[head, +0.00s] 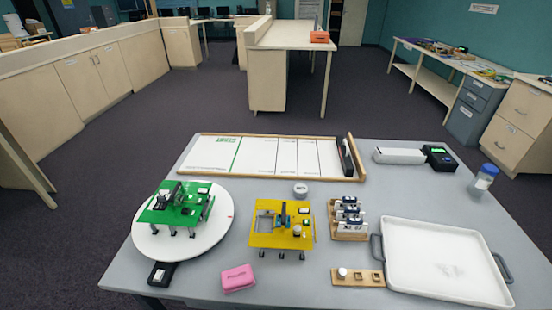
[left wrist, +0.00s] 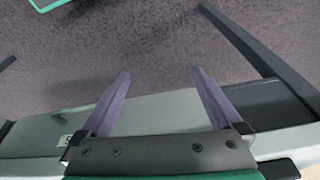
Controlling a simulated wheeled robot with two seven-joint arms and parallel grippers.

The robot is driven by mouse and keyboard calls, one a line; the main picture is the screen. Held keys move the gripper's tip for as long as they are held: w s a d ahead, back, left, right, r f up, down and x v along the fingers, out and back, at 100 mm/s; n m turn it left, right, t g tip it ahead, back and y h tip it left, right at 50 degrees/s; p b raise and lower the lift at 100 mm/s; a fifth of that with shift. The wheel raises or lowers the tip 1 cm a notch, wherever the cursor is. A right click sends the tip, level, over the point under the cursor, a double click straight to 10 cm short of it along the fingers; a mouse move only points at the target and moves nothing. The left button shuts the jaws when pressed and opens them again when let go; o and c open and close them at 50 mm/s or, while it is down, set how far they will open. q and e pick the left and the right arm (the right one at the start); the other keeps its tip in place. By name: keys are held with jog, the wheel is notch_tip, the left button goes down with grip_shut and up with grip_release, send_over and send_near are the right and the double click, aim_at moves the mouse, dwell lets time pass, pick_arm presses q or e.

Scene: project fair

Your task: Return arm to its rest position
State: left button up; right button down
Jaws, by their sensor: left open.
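My left gripper (left wrist: 161,73) shows in the left wrist view, with its two purple-grey fingers spread apart. It is open, and nothing is between the fingers. Dark speckled carpet (left wrist: 150,55) lies beyond the fingertips. Neither arm shows in the head view, so my left gripper is clear of the visible tabletop there. My right gripper is in neither view.
The grey table (head: 330,215) holds a green board (head: 172,215) on a white turntable (head: 222,228), a yellow board (head: 265,239), a pink block (head: 238,278), a white tray (head: 440,262) and a wood-framed panel (head: 250,136). Open carpet surrounds the table.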

pick_arm(q)
jog(key=s+a+f+g, duration=0.1)
jog(key=s+f, duration=0.3)
jog(key=f, duration=0.4)
jog(key=s+f, duration=0.4)
jog(key=f, duration=0.3)
jog(key=s+a+f, duration=0.2)
jog(key=s+f, duration=0.6)
jog(key=s, duration=0.3)
jog(key=shift+s+g, duration=0.4)
jog(key=shift+a, duration=0.15)
